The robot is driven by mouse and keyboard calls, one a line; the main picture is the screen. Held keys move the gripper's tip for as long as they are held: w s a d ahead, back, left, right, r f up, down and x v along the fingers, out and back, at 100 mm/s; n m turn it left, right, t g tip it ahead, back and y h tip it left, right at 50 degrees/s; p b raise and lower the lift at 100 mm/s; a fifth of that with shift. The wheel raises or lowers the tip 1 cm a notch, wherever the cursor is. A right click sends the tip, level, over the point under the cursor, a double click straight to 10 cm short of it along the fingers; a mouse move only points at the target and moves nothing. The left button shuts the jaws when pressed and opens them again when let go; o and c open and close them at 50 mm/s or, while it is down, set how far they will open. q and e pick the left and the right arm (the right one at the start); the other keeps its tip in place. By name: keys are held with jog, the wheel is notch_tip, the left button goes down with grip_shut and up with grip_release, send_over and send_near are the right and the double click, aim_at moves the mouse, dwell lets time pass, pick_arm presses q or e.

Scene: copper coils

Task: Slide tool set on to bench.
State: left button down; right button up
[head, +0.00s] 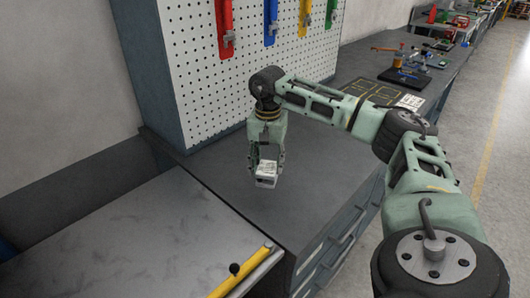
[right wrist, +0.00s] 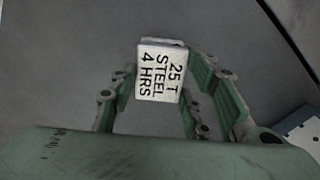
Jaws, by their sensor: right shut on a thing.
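My right gripper (head: 266,178) reaches over the near part of the dark bench (head: 325,190) and points down. It is shut on a small pale block (head: 267,167). In the right wrist view the block (right wrist: 160,72) reads "25 T STEEL 4 HRS" and sits between the fingers of the right gripper (right wrist: 160,90). I cannot tell whether the block touches the bench top. Nothing in view is clearly marked as the tool set. My left gripper is not in view.
A white pegboard (head: 200,85) with coloured tool holders stands behind. Tools on a black base (head: 404,77) stand farther along the bench.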

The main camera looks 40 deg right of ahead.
jog(key=o, duration=1.2)
jog(key=shift+r+p, duration=2.15)
jog(key=shift+r, duration=0.35)
